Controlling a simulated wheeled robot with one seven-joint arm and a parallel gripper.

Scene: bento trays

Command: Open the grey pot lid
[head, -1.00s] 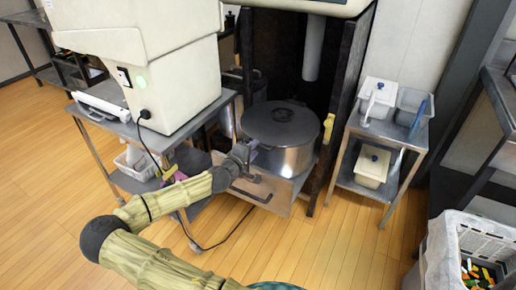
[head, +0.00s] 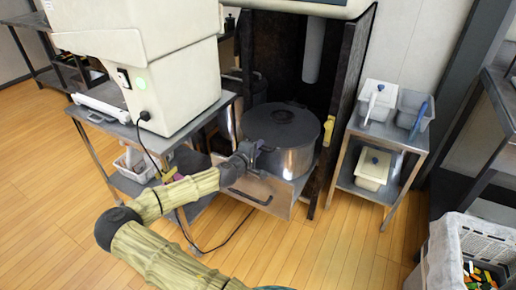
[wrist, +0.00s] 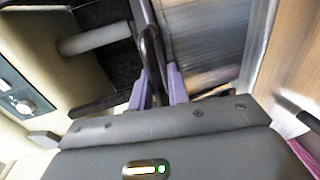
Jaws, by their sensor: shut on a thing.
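The grey pot lid (head: 283,126) lies on the metal pot (head: 296,162) and looks closed. The pot stands on a pulled-out metal drawer or platform (head: 283,200) in the dark cabinet. My gripper (head: 254,150) is at the pot's near left side, just below the lid's rim. In the wrist view its purple fingers (wrist: 157,80) are shut on a dark curved bar (wrist: 149,50), which looks like a pot handle. Brushed metal fills the view to the right of it. My gripper hides the grasped part in the head view.
A dark drawer handle (head: 250,197) sits below my gripper. A cart (head: 150,135) with a large white machine (head: 150,70) stands close on the left. A small steel trolley (head: 384,143) with white bins is on the right. The wooden floor in front is mostly clear.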

